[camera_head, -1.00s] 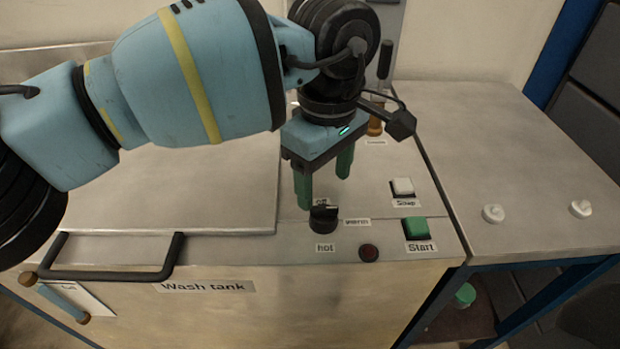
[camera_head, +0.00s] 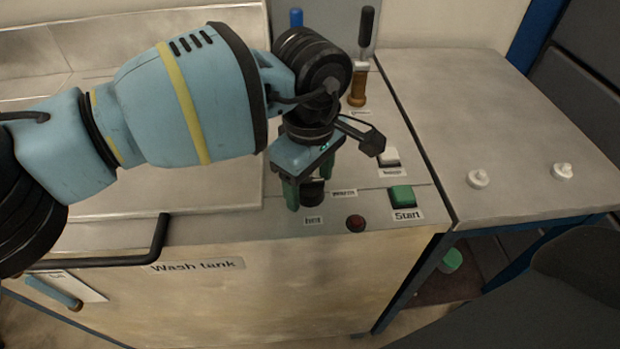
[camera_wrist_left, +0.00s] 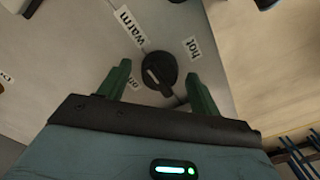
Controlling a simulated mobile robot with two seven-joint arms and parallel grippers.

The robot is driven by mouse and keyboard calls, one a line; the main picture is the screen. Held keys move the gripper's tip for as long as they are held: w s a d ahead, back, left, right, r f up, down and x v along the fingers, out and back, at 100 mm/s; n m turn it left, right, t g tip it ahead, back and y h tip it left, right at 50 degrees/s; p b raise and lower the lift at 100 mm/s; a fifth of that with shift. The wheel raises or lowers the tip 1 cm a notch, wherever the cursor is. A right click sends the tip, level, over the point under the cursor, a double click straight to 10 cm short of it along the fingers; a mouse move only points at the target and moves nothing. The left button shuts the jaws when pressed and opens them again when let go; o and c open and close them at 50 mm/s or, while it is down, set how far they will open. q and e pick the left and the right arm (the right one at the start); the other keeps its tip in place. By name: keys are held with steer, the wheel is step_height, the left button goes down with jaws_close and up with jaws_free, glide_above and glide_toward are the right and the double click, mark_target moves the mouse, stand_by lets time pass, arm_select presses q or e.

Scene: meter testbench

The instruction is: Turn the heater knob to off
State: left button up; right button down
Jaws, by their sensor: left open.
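The heater knob (camera_head: 313,192) is a round black dial on the wash tank's top panel. It also shows in the left wrist view (camera_wrist_left: 160,72), with a pale mark on its grip, among the labels "warm" (camera_wrist_left: 133,27), "hot" (camera_wrist_left: 191,48) and a partly hidden "off" (camera_wrist_left: 133,83). Which label the mark points to is hard to tell. My left gripper (camera_head: 309,182) points down over the knob, its green fingers open on either side of it. In the wrist view the knob lies just beyond and between the fingertips (camera_wrist_left: 158,80), with no clear contact. My right gripper is out of view.
A green Start button (camera_head: 402,196), a dark red lamp (camera_head: 356,223) and a white button (camera_head: 389,157) sit near the knob. An upright lever (camera_head: 362,60) stands behind. The black lid handle (camera_head: 158,240) is at the left. The right table (camera_head: 480,110) is mostly clear.

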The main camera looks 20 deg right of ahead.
arm_select(q)
steer(key=shift+f, duration=0.2)
steer(key=shift+c, duration=0.4)
steer(key=c, duration=0.9)
